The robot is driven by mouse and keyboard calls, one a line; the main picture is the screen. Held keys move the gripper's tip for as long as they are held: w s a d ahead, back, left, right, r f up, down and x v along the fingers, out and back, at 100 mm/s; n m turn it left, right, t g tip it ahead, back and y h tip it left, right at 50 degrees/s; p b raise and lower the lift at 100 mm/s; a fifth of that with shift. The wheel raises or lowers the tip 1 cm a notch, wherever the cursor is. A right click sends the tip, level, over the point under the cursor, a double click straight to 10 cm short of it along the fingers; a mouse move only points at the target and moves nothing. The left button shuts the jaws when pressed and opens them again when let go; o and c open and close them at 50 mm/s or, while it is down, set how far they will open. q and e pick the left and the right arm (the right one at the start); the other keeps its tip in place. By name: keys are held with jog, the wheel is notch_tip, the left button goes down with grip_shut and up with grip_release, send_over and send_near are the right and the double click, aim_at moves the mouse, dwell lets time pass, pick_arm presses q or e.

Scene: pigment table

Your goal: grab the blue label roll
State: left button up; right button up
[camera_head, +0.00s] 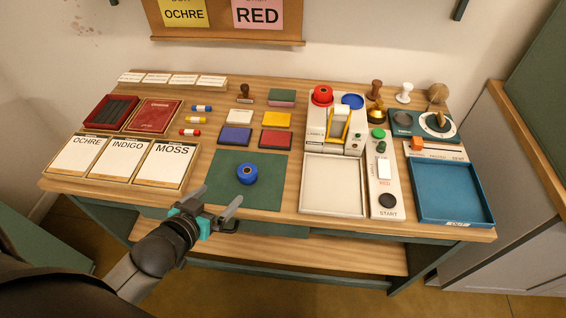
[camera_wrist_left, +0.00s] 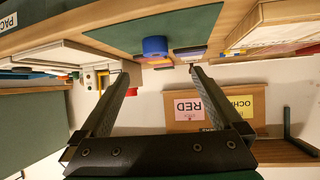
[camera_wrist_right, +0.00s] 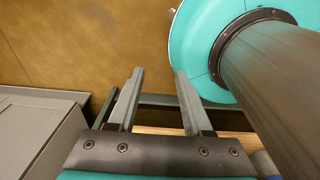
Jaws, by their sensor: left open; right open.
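The blue label roll (camera_head: 247,174) lies on the dark green mat (camera_head: 218,194) at the front middle of the table.
Stamp pads, such as a red one (camera_head: 276,138), lie behind the mat. A white tray (camera_head: 332,212) and a label machine (camera_head: 331,132) stand to its right. A blue tray (camera_head: 451,218) is at the far right. Cards such as MOSS (camera_head: 165,164) lie left. Bare mat surrounds the roll.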

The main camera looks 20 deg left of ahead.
aim_at(246, 173)
pick_arm(q)
jog(key=w, duration=0.2)
jog(key=w+f+b, duration=0.1)
jog(key=w, duration=0.1)
jog(key=shift+w+d, duration=0.1)
jog(key=shift+d, duration=0.05)
jog(key=b+x, duration=0.1)
jog(key=x, duration=0.3)
jog(key=shift+w+f, duration=0.25)
jog(key=shift+w, duration=0.05)
jog(key=shift+w+d+f+b, duration=0.1)
jog(key=shift+w+f+b, duration=0.2)
jog(key=shift+w, duration=0.3)
jog(key=shift+b+x, duration=0.9)
jog(key=shift+x, duration=1.5)
jog(key=shift+d+f, duration=0.15)
pick_arm(e)
notch_tip(246, 173, down, 4)
jog(key=shift+a+f, duration=0.1)
pick_arm(q)
jog(key=shift+c, duration=0.2)
jog(key=c, duration=1.4)
